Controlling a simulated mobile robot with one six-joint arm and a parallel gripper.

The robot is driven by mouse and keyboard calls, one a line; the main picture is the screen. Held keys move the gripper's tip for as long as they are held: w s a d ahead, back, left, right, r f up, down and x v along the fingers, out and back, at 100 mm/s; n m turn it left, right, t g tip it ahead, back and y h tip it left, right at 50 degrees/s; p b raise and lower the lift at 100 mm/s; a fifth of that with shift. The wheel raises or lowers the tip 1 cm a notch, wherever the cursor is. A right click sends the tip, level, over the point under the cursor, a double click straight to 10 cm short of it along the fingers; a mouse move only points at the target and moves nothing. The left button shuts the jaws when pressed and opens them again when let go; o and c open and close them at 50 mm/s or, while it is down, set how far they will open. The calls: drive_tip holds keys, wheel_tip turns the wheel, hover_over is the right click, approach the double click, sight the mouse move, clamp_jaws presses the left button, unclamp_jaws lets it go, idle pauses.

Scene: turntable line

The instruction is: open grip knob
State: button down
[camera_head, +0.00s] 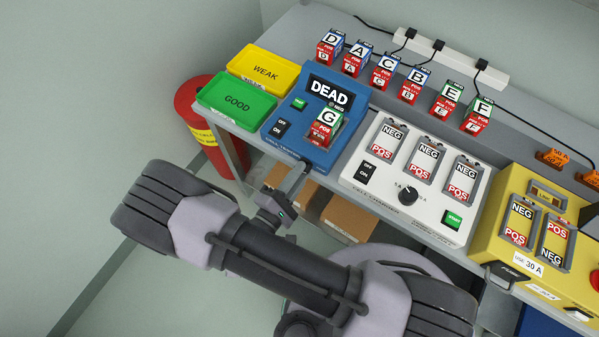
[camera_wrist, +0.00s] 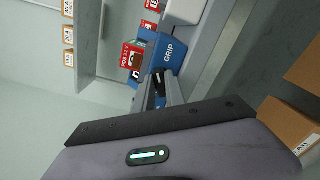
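A round black knob (camera_head: 408,193) sits on the sloped face of the white charger (camera_head: 378,205), between the OFF/ON switch and the green START button. My gripper (camera_head: 300,172) is to the left of the knob, at the front edge of the blue tester (camera_head: 270,130), and does not touch the knob. In the wrist view, my gripper's fingers (camera_wrist: 158,88) point toward a blue face marked GRIP (camera_wrist: 170,52). The fingers are close together with dark parts between them. I cannot tell whether they are apart or shut. The knob is not seen in the wrist view.
Cell G (camera_head: 323,127) stands in the tester, whose screen reads DEAD. Several lettered cells stand in a row behind. A green GOOD tray (camera_head: 222,112) and a yellow WEAK tray (camera_head: 247,80) are at left. A yellow machine (camera_head: 503,260) is at right. Cardboard boxes (camera_head: 346,217) lie below.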

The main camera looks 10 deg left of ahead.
drive_tip(key=shift+n, duration=0.3)
drive_tip(key=n+p, duration=0.1)
drive_tip(key=n, duration=0.4)
drive_tip(key=n+p, duration=0.1)
drive_tip(key=n, duration=0.5)
drive_tip(key=shift+w+a+r, duration=0.1)
drive_tip(key=shift+a, duration=0.1)
drive_tip(key=shift+n, duration=0.3)
idle(0.4)
drive_tip(key=c, duration=1.6)
unclamp_jaws()
drive_tip(key=shift+c, duration=0.2)
